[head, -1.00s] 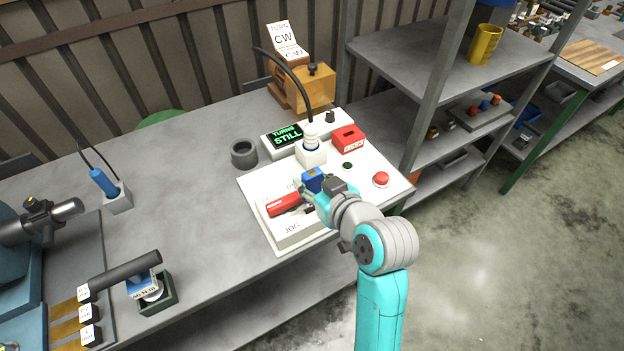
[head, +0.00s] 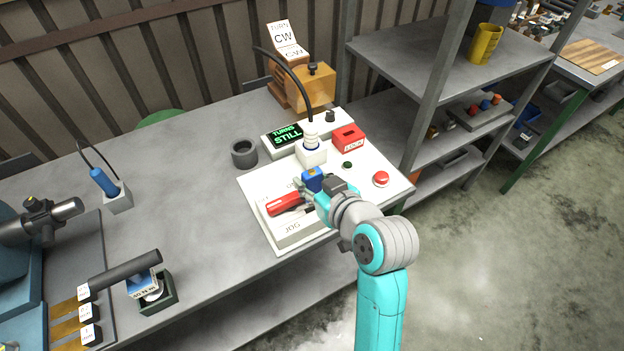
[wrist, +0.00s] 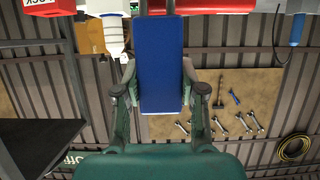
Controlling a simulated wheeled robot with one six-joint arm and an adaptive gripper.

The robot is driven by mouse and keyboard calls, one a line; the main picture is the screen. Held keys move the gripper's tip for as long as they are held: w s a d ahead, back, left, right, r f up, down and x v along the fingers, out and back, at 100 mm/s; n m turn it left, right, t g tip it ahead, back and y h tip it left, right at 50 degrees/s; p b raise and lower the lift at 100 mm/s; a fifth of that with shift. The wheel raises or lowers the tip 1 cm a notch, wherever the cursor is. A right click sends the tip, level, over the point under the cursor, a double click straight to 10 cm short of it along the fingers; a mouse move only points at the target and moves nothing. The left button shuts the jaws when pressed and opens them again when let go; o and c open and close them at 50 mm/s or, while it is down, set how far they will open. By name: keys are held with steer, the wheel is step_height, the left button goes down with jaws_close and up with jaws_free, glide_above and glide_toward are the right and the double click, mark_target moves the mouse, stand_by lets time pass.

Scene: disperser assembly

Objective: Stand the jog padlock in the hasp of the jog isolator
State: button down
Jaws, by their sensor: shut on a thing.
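The jog padlock is a blue block (head: 312,181) above the white panel; it also shows large in the wrist view (wrist: 162,66). My gripper (wrist: 160,95) is shut on it, one finger on each side. In the head view my gripper (head: 310,187) is low over the panel, beside the red handle (head: 285,202) of the jog isolator (head: 293,228), whose box carries the word JOG. The hasp is hidden or too small to make out, and I cannot tell whether the padlock touches it.
Behind the padlock stand a white plug with a black cable (head: 311,152) and a red LOCK box (head: 348,138). A red button (head: 381,179) is to the right. A display (head: 287,136) reads TURNS STILL. A dark ring (head: 244,153) sits left on the bench.

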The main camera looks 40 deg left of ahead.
steer(key=shift+f, duration=2.2)
steer(key=c, duration=0.6)
jaws_free()
steer(key=shift+d, duration=0.1)
steer(key=v, duration=1.1)
steer(key=shift+s+d+r, duration=0.15)
steer(key=shift+s+d, duration=0.05)
steer(key=shift+d, duration=0.1)
